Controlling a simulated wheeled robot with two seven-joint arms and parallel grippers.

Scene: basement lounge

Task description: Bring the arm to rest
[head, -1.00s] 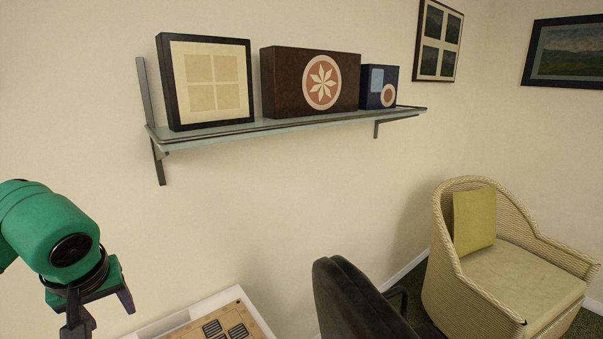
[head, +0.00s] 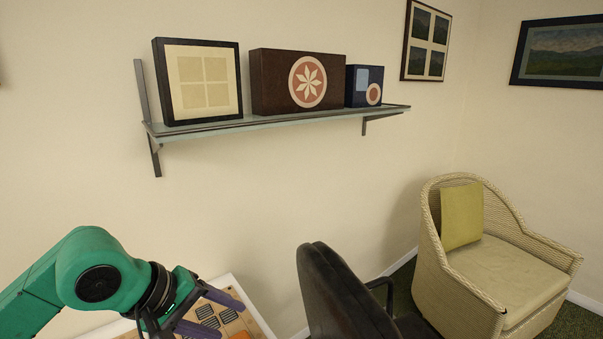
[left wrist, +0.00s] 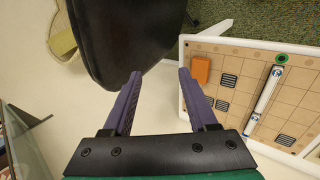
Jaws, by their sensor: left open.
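My green left arm comes in from the left in the head view. My right gripper is not in either view.
The tan board (left wrist: 228,105) carries dark slotted squares, an orange block (left wrist: 201,69), a white bar (left wrist: 264,95) and a green ring (left wrist: 281,58). A black chair (head: 338,290) stands beside the table. A wall shelf (head: 290,118) holds three boxes. A wicker armchair (head: 432,262) stands right.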

